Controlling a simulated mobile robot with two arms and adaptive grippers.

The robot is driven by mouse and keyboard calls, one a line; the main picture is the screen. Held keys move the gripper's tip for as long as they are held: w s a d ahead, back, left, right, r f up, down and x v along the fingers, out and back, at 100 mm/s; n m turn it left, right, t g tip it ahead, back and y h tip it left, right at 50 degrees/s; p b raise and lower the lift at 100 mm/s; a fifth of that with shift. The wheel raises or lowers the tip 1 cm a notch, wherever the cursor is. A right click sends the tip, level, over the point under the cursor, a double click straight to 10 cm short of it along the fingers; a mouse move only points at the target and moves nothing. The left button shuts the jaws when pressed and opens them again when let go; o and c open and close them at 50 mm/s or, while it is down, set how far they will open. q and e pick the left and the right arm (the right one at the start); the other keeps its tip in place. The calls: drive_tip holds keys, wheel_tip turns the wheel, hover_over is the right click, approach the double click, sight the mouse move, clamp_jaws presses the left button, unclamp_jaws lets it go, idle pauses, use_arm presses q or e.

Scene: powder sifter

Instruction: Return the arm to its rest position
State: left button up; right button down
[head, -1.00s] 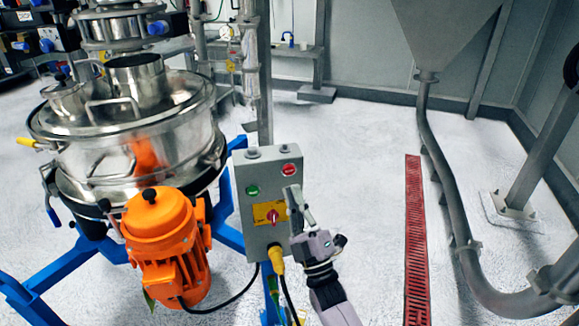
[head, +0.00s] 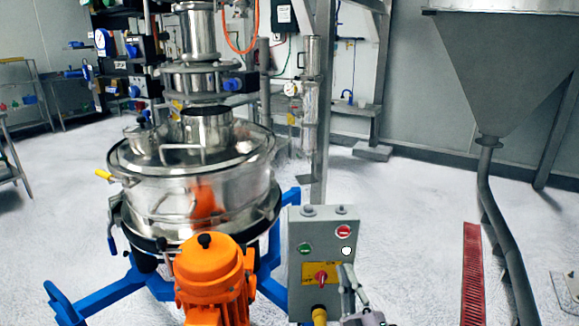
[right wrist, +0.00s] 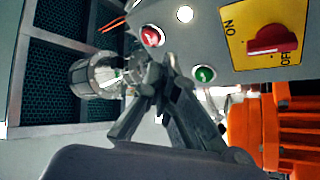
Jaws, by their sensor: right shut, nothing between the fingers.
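My right gripper (head: 348,277) shows at the bottom of the head view, in front of the right side of a grey control box (head: 295,262). Its fingers are shut and empty. In the right wrist view the fingers (right wrist: 160,80) come together in front of the box face; whether they touch it cannot be told. The box carries a green button (head: 305,248), a red button (head: 343,231), a white lamp (head: 346,251) and a red switch (head: 321,277) on a yellow plate. The switch also shows in the right wrist view (right wrist: 275,40). My left gripper is not in view.
A steel sifter (head: 160,195) with an orange motor (head: 212,268) stands on a blue frame (head: 115,295) left of the box. A hopper (head: 500,75) with a grey pipe (head: 498,215) is at right. The floor between box and red grate (head: 472,275) is clear.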

drive_tip(key=s+d+f+m+g+h, duration=0.1)
drive_tip(key=s+f+m+g, duration=0.2)
drive_tip(key=s+f+g, duration=0.3)
drive_tip(key=s+d+f+m+g+h, duration=0.1)
drive_tip(key=s+f+m+g, duration=0.25)
drive_tip(key=f, duration=0.45)
drive_tip(key=s+d+f+m+g+h, duration=0.1)
drive_tip(key=s+f+m+g, duration=0.3)
drive_tip(key=s, duration=0.7)
drive_tip(key=s+d+f+n+g, duration=0.1)
drive_tip(key=s+g, duration=0.5)
drive_tip(key=s, duration=0.5)
wheel_tip(320, 180, down, 24)
drive_tip(key=g+p, duration=0.1)
drive_tip(key=s+d+f+g, duration=0.1)
drive_tip(key=s+d+f, duration=0.1)
drive_tip(key=s+f, duration=1.4)
drive_tip(key=shift+s+d+f+p, duration=0.3)
drive_tip(key=shift+s+d+p, duration=0.15)
drive_tip(key=shift+s, duration=0.55)
drive_tip(key=shift+g, duration=0.25)
